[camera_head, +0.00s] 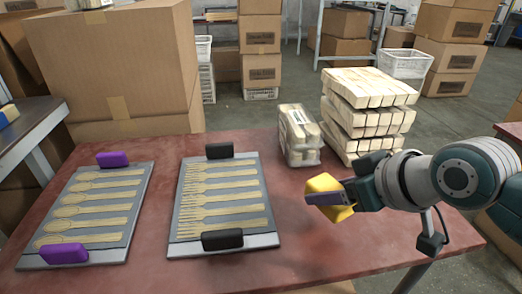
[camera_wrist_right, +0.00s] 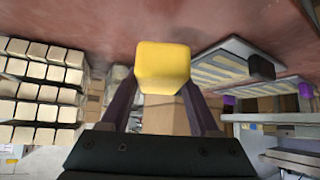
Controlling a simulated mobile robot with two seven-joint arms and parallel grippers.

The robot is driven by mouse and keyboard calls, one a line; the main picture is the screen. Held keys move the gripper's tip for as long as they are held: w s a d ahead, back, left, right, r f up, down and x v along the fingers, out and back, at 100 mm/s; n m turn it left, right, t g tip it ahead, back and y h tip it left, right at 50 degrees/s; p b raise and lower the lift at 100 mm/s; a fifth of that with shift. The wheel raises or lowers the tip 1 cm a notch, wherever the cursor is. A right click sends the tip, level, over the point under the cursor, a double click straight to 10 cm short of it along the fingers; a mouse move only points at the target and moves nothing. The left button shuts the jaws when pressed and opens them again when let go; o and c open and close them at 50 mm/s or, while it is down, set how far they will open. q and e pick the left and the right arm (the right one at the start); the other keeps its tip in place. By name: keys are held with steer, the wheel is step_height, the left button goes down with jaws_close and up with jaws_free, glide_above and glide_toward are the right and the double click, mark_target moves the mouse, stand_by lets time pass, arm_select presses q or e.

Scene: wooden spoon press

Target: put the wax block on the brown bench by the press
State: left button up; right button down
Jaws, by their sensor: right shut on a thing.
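The yellow wax block (camera_head: 325,184) is held by my right gripper (camera_head: 328,199), above the right part of a red-brown table (camera_head: 300,240). In the right wrist view the wax block (camera_wrist_right: 162,66) sits between the two dark fingers of my right gripper (camera_wrist_right: 161,90). I cannot tell its exact height above the table. My left gripper is not in view. I cannot make out a press.
Two grey mould plates, one with wooden spoons (camera_head: 90,212) and one with forks (camera_head: 220,198), lie on the table's left and middle. Wrapped wooden bundles (camera_head: 368,105) are stacked at its back right. A grey bench (camera_head: 28,125) stands at the left edge. Cardboard boxes (camera_head: 115,65) stand behind.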

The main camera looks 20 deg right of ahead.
mark_target(324, 223)
steer(key=shift+f+b, duration=0.95)
steer(key=shift+f, duration=1.4)
steer(key=shift+f, duration=0.2)
steer(key=shift+c, duration=0.6)
jaws_free()
steer(key=shift+r, duration=0.1)
